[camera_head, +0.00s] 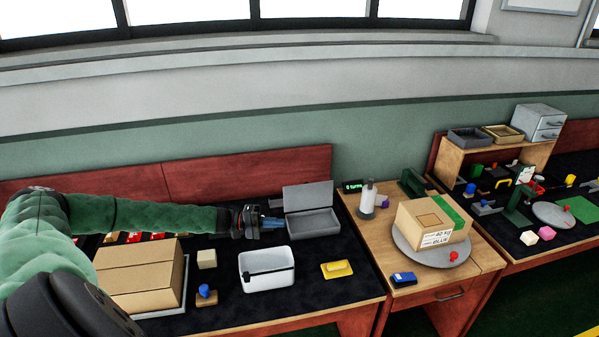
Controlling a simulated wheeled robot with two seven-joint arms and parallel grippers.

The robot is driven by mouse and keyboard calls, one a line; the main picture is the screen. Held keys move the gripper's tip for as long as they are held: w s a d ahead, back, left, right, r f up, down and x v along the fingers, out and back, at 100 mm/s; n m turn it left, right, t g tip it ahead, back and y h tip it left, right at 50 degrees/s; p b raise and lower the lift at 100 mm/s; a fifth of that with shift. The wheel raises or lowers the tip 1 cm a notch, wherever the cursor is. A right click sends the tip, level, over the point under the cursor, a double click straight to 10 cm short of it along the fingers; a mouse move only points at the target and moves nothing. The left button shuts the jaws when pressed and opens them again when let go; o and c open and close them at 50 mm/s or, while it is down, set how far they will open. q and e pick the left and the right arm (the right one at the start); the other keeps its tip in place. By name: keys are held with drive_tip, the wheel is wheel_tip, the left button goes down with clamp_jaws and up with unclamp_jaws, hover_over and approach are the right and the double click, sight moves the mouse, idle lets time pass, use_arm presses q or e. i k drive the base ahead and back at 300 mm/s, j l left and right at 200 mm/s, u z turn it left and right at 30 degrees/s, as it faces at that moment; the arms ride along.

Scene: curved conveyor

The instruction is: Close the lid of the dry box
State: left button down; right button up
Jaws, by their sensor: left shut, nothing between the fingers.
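The dry box (313,224) is a grey open-topped box on the dark mat of the left table, towards the back. Its grey lid (308,196) stands raised along the rear edge, so the box is open. My left arm reaches in from the left, and my left gripper (277,222) is at the box's left side, fingers pointing right. The gripper is shut and empty; I cannot tell whether its tips touch the box. My right gripper is not in view.
A white bin (267,281) with a black bar stands in front of the box, with a yellow block (336,269) to the bin's right. A large cardboard box (138,278) is at left. A wooden side table (372,232) holds a carton (432,224).

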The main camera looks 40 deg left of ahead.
sight(307, 196)
drive_tip(key=i+j, duration=1)
drive_tip(key=j, duration=0.2)
